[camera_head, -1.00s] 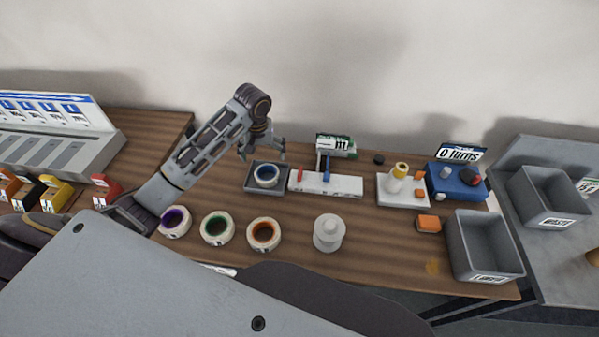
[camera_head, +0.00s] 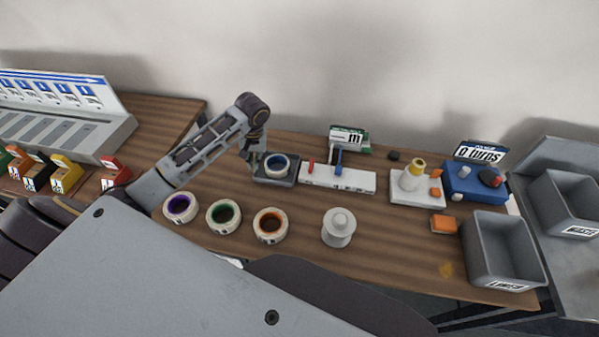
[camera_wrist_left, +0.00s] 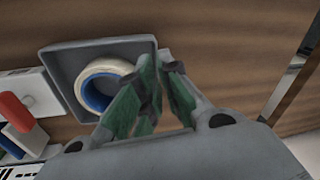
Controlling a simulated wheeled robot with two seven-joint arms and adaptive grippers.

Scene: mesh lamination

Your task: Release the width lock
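A white block fixture (camera_head: 352,181) stands at the back middle of the table. It carries a red peg (camera_head: 311,165), a blue upright piece (camera_head: 338,159) and a small sign (camera_head: 346,138); which part is the width lock is not marked. In the left wrist view the red peg (camera_wrist_left: 13,111) and the white block (camera_wrist_left: 42,92) show at the left edge. My left gripper (camera_head: 254,161) is beside the grey tray, left of the fixture. Its green-padded fingers (camera_wrist_left: 160,64) lean together with only a slim gap at the tips and nothing between them. My right gripper is out of view.
The grey tray (camera_head: 260,178) holds a tape roll with a blue core (camera_head: 277,163). Purple (camera_head: 180,207), green (camera_head: 223,215) and orange (camera_head: 270,224) rolls and a white spool (camera_head: 339,229) stand in front. A blue device (camera_head: 474,183) and grey bin (camera_head: 500,256) are right.

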